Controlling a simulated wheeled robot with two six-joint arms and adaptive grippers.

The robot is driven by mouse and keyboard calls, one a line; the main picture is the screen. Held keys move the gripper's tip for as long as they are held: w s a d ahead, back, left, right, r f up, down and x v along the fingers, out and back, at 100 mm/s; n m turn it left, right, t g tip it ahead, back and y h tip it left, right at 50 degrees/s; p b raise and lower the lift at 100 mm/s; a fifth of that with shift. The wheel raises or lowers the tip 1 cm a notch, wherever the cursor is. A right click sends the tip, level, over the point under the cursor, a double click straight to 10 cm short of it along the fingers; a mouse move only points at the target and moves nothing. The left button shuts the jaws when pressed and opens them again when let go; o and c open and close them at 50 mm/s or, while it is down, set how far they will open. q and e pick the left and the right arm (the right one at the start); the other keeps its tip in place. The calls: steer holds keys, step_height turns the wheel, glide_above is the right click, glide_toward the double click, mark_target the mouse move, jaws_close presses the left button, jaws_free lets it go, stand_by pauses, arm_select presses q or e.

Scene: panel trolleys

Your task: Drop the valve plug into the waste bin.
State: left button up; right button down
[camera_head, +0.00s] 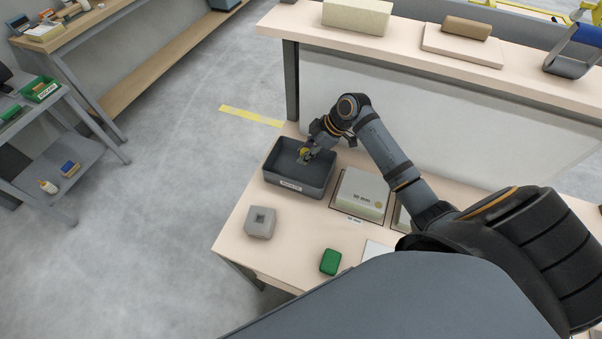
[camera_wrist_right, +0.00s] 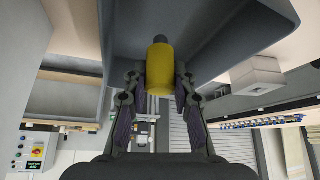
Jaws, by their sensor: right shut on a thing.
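The valve plug (camera_head: 303,153) is a small yellow piece held by my right gripper (camera_head: 308,149) in the head view. In the right wrist view the plug (camera_wrist_right: 160,68) is a yellow cylinder with a dark grey end, upright between the two fingers of my right gripper (camera_wrist_right: 160,85), which is shut on it. The waste bin (camera_head: 312,191) is a dark grey open box with a white label on its front, at the table's left end. The plug appears over the bin's opening; its exact height cannot be told. My left gripper is not in view.
A grey block with a square hole (camera_head: 260,222) and a green block (camera_head: 330,262) lie in front of the bin. A pale box (camera_head: 361,194) stands right of it. A raised shelf (camera_head: 410,55) runs behind. The floor at left is clear up to a trolley (camera_head: 75,160).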

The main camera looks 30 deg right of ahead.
steer(key=c, duration=1)
jaws_free()
steer(key=v, duration=0.7)
steer(key=shift+d+r, duration=0.15)
steer(key=shift+r, duration=0.1)
